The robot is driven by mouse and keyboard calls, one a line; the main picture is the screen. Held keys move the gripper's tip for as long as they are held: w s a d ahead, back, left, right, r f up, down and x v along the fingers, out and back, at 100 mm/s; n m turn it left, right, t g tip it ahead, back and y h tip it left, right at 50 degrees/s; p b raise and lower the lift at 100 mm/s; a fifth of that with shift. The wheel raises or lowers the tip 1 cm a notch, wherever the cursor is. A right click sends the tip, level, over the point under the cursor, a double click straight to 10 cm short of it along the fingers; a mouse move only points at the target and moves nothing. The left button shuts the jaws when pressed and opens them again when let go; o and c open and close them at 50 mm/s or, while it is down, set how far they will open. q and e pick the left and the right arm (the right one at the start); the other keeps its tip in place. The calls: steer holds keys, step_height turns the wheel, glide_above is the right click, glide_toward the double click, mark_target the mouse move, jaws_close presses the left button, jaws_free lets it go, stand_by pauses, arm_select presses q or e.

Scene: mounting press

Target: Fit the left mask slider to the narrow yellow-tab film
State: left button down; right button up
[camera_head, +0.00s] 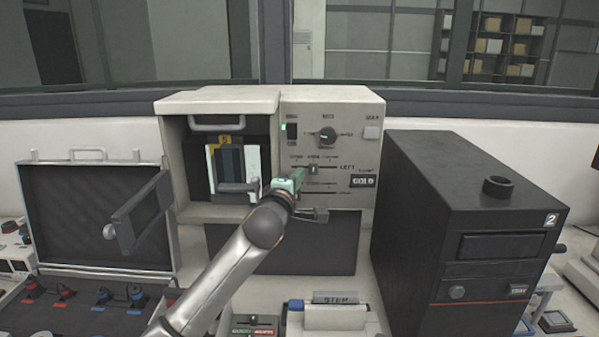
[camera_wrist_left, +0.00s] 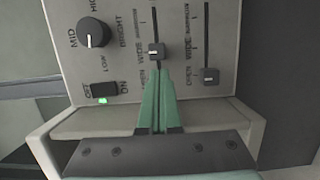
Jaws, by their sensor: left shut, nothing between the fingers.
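The left mask slider is a small grey knob (camera_head: 313,168) on the upper track marked LEFT on the press's control panel. In the left wrist view its knob (camera_wrist_left: 156,50) stands beside the WIDE mark. My left gripper (camera_head: 300,176) is shut and empty, its green fingers pointing along the track. In the left wrist view the fingertips (camera_wrist_left: 159,71) are at the knob's OPEN side, touching it or very close. A film with a yellow tab (camera_head: 224,139) stands in the press opening, its dark windows partly visible. My right gripper is not in view.
A second slider (camera_wrist_left: 210,75) sits at the OPEN end of its parallel track. A dial (camera_head: 327,137) is above the tracks. A dark box marked 2 (camera_head: 440,200) stands close on the right. An open case (camera_head: 90,215) lies at left.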

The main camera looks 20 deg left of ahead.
mark_target(315, 171)
arm_select(q)
steer(key=shift+w, duration=0.7)
steer(key=shift+w+d+r+b, duration=0.1)
steer(key=shift+w+d+b, duration=0.05)
steer(key=shift+d+b, duration=0.3)
steer(key=shift+w+d+r+b, duration=0.1)
steer(key=shift+d+b, duration=0.2)
steer(key=shift+d, duration=0.15)
steer(key=shift+w+d+f+b, duration=0.1)
steer(key=shift+w+d+b, duration=0.05)
steer(key=shift+d+b, duration=0.4)
steer(key=shift+w+d+f, duration=0.1)
steer(key=shift+d+f, duration=0.05)
steer(key=shift+d, duration=0.3)
